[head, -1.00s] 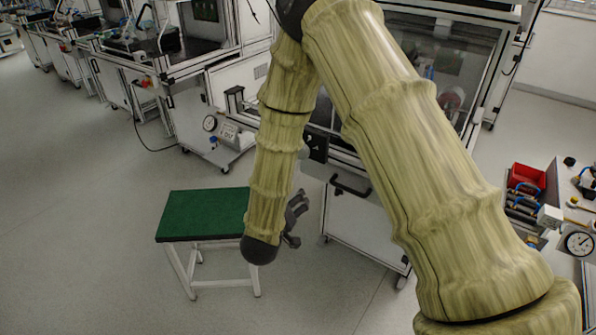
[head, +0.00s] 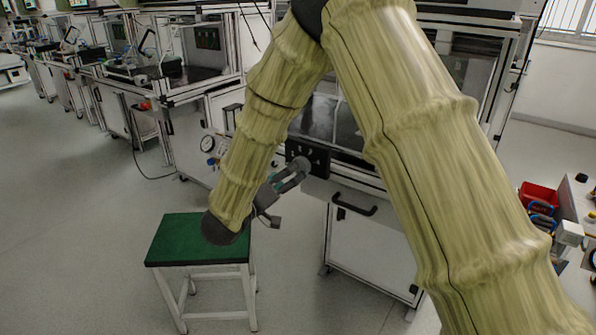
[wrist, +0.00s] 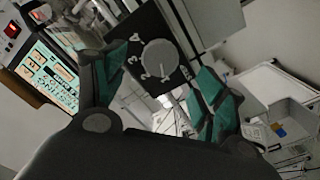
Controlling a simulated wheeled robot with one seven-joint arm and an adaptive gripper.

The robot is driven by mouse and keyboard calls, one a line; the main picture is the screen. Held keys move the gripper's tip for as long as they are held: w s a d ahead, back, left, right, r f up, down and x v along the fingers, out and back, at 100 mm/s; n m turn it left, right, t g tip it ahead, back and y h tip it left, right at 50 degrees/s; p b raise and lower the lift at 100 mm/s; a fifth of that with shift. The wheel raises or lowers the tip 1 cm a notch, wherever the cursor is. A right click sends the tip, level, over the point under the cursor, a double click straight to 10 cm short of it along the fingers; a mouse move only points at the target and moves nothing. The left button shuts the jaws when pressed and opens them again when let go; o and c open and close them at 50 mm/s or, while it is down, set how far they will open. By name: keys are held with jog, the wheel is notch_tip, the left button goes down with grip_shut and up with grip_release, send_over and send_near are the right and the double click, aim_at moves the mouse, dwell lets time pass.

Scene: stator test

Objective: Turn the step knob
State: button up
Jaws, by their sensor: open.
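The step knob (wrist: 159,57) is a round grey dial with a pointer line, on a black panel (wrist: 136,46) with white numbers around it. It shows in the wrist view, between the two fingers of my gripper (wrist: 158,66). The fingers have green pads and stand apart, with nothing between their pads that I can see touching them. In the head view my gripper (head: 296,172) points at the black panel (head: 318,158) on the front of the machine. The gap to the knob is hard to judge, and the knob is not clear in the head view.
A dark door handle (head: 354,205) sits below the panel on the white cabinet (head: 372,245). A green-topped stool (head: 180,240) stands below my arm. A red bin (head: 538,194) is on the table at the right. Floor at the left is clear.

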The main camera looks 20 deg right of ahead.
aim_at(302, 166)
jog(key=shift+x, duration=2.9)
jog(key=shift+c, duration=0.5)
jog(key=c, duration=0.9)
